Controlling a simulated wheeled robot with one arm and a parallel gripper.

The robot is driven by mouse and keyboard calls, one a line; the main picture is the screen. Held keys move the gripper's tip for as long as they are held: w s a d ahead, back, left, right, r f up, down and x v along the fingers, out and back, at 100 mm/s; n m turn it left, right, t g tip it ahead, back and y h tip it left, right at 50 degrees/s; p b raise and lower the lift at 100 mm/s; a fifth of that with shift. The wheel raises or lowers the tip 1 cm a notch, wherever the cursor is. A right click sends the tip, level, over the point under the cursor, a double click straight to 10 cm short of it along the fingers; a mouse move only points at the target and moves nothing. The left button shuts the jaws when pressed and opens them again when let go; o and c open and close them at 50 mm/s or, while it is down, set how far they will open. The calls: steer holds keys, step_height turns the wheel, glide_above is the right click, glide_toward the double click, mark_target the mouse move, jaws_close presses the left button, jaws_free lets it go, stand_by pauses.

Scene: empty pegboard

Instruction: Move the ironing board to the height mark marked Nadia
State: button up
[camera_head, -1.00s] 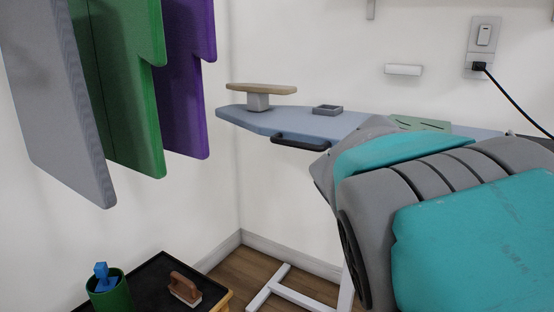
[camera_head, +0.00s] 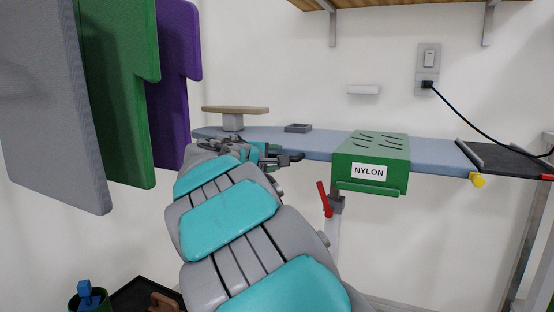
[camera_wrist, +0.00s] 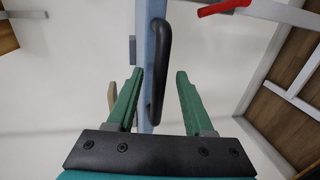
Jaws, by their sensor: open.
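The light blue ironing board (camera_head: 432,152) stands level along the back wall. Its black handle (camera_head: 291,157) is on the front edge, partly hidden by my gripper (camera_head: 262,153). In the wrist view the handle (camera_wrist: 161,65) runs lengthwise between the two green fingers of my gripper (camera_wrist: 160,72), which are open. A gap shows between the handle and the right finger; whether the left finger touches the board cannot be told. A red lever (camera_head: 324,199) sits on the board's post, below the board, and also shows in the wrist view (camera_wrist: 222,7). No mark reading Nadia is visible.
A green box labelled NYLON (camera_head: 370,163) is on the board, right of the handle. A small wooden-topped stand (camera_head: 235,110) and a grey tray (camera_head: 298,128) are on its left part. Hanging boards (camera_head: 120,95) fill the left. A yellow knob (camera_head: 477,180) is at the right.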

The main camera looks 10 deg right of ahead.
steer(key=shift+x, duration=1)
jaws_close()
steer(key=shift+f, duration=0.1)
stand_by(0.7)
